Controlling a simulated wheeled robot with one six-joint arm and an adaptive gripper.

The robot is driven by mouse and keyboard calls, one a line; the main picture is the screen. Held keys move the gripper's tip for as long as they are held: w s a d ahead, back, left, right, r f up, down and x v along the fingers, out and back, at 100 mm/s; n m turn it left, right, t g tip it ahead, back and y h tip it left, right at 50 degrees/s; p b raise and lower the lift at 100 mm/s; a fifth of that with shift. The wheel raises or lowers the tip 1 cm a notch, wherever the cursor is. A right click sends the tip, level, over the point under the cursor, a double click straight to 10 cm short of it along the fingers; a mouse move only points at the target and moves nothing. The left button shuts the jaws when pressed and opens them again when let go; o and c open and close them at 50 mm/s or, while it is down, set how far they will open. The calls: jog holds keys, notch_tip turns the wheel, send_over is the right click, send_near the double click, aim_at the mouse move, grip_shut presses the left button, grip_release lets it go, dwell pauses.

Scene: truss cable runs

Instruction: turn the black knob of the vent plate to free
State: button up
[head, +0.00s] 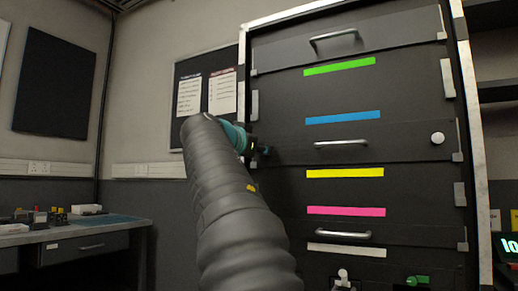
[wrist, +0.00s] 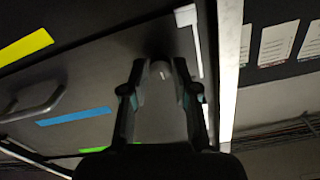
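A dark plate (head: 395,146) with a metal handle lies across the middle of the cabinet front, between the blue and yellow strips. A dark, rounded knob-like thing with a pale mark (wrist: 161,70) shows in the wrist view, close to the plate's edge. It lies between the tips of my gripper (wrist: 159,66). The fingers are apart, and a gap seems to show on each side of it. In the head view my gripper (head: 259,150) is at the plate's left end, and the knob there is mostly hidden. Its turn position is unclear.
A white round knob (head: 437,138) is at the plate's right end. Handles stick out above (head: 333,37) and below (head: 344,234). A pale cabinet frame (wrist: 230,70) runs beside my gripper. A desk (head: 75,240) stands at the left.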

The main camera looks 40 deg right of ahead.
grip_shut()
jog(key=shift+n, duration=0.3)
jog(key=shift+w+n+p, duration=0.1)
jog(key=shift+n+p, duration=3)
jog(key=shift+n, duration=5.6)
jog(key=o, duration=0.6)
grip_release()
